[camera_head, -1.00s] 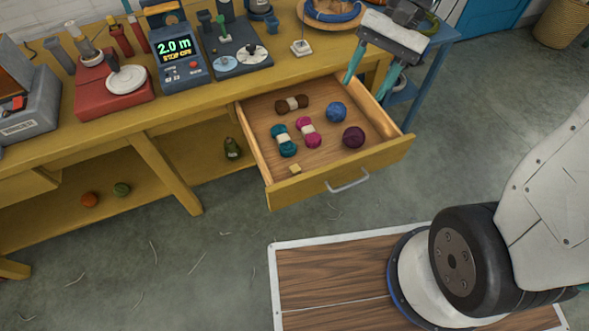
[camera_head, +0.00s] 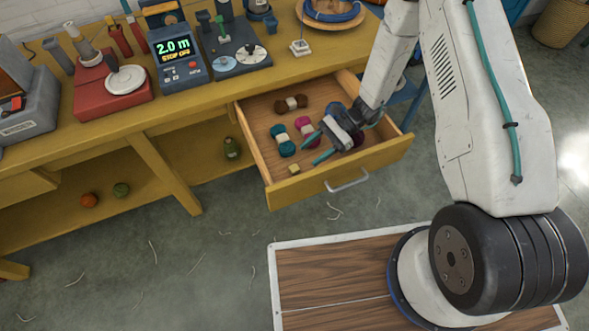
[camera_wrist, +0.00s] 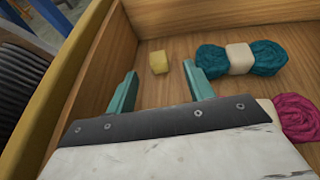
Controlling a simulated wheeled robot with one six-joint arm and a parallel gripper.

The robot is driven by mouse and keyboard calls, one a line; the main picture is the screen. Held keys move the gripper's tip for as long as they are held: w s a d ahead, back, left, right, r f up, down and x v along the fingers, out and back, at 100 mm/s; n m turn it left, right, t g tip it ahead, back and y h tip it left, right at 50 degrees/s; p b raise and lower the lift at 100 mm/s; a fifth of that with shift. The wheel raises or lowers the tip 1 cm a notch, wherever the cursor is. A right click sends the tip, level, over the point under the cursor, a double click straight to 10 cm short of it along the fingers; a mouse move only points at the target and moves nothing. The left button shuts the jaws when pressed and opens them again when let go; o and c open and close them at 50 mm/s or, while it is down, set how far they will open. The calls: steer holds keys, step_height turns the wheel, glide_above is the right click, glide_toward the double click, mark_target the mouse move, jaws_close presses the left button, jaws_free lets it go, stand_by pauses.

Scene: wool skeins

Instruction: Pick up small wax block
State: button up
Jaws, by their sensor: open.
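The small wax block (camera_head: 294,169) is a pale yellow cube in the front left corner of the open drawer (camera_head: 345,180). In the wrist view the wax block (camera_wrist: 158,62) lies on the drawer floor, a little beyond my gripper's fingertips and between their lines. My gripper (camera_head: 314,148) is over the drawer, to the right of the block and apart from it. In the wrist view its two teal fingers (camera_wrist: 159,80) are spread open with nothing between them.
A teal skein (camera_wrist: 240,58) with a pale band lies right of the block. A magenta skein (camera_wrist: 298,115) is closer in. A brown skein (camera_head: 291,103) lies at the drawer's back. The drawer's wooden walls stand close around the block.

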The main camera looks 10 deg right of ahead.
mark_target(294, 168)
steer(key=x, duration=0.7)
steer(key=shift+s+a+f, duration=0.1)
steer(key=shift+s+a, duration=0.1)
steer(key=shift+s, duration=0.15)
steer(key=c, duration=1)
